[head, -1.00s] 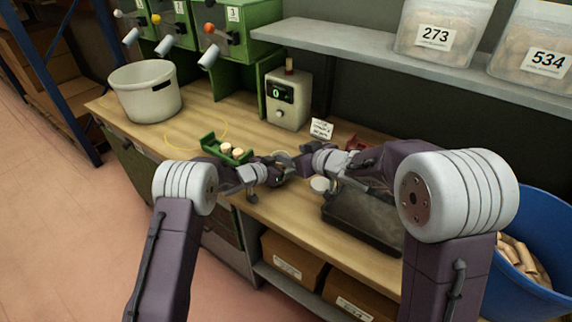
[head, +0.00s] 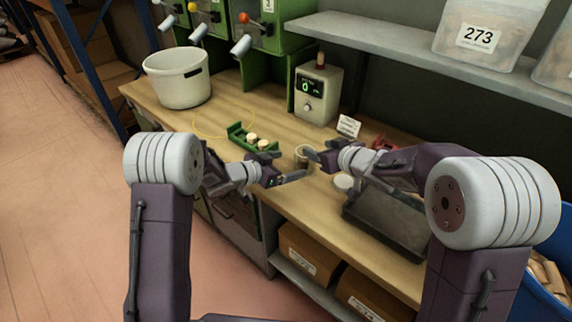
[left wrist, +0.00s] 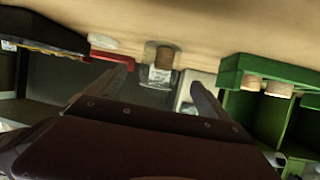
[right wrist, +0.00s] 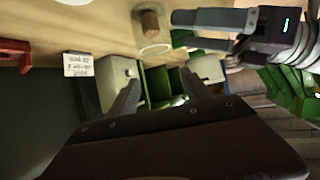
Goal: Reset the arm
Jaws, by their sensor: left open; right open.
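My left gripper (head: 300,175) is open and empty, above the bench's front part. In the left wrist view nothing is between its fingers (left wrist: 158,76). My right gripper (head: 312,156) is open and empty beside a small clear jar (head: 301,158). Its open fingers also show in the right wrist view (right wrist: 161,84). A brown cork stopper (right wrist: 150,22) is at the jar and also shows in the left wrist view (left wrist: 165,57). A green tray (head: 236,133) holds two pale-topped corks (head: 252,139), left of the jar. My left gripper shows near the jar in the right wrist view (right wrist: 175,27).
A white pot (head: 178,85) stands at the bench's left end. A counter box (head: 317,95) and a small sign (head: 348,126) stand behind the jar. A dark tray (head: 388,225) and a white disc (head: 344,182) lie at right. A shelf (head: 400,48) overhangs the back.

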